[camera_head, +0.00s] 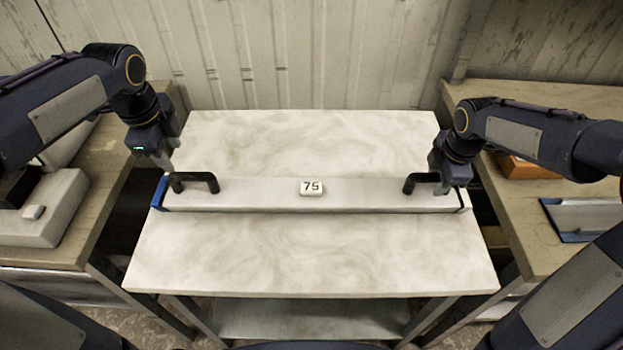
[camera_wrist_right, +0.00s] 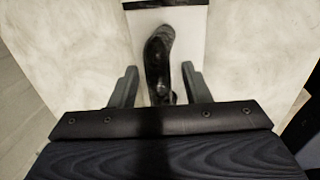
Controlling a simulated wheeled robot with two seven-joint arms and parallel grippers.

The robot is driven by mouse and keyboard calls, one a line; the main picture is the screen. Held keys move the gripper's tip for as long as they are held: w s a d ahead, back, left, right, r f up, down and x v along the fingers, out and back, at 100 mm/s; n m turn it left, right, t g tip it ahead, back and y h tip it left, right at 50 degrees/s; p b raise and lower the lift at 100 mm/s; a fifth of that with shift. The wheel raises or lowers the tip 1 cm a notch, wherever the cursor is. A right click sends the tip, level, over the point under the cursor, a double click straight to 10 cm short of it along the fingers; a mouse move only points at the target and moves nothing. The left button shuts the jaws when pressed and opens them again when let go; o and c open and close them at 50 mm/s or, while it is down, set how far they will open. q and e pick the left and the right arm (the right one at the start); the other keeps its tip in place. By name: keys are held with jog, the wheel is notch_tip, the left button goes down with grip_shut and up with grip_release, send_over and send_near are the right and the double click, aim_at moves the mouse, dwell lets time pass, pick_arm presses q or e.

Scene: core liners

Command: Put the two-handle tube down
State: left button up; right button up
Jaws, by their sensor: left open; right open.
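The two-handle tube (camera_head: 250,195) is a long pale bar with a blue left end and a "75" label (camera_head: 311,187). It lies across the marble-topped table (camera_head: 310,255). Its left black handle (camera_head: 198,180) is beside my left gripper (camera_head: 168,168), which is open; the exact gap is hard to see. Its right black handle (camera_head: 420,181) is at my right gripper (camera_head: 447,184), which is open. In the right wrist view, the right handle (camera_wrist_right: 158,60) lies between the spread fingers of my right gripper (camera_wrist_right: 157,88), apart from both. The right gripper hides part of the tube's right end.
A wooden bench at left (camera_head: 110,195) holds a pale grey box (camera_head: 50,215). A wooden bench at right (camera_head: 530,240) holds an orange item (camera_head: 527,168) and a blue-edged tray (camera_head: 585,215). A corrugated wall (camera_head: 310,60) stands behind. The table is clear before and behind the tube.

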jog(key=shift+r, duration=0.2)
pick_arm(q)
jog(key=shift+s+r, duration=0.1)
jog(key=shift+r, duration=0.5)
pick_arm(e)
notch_tip(320, 180, up, 11)
jog(key=s, duration=0.2)
jog(key=shift+s+r, duration=0.2)
pick_arm(q)
jog(key=shift+s, duration=0.15)
pick_arm(e)
jog(key=shift+s+f, duration=0.1)
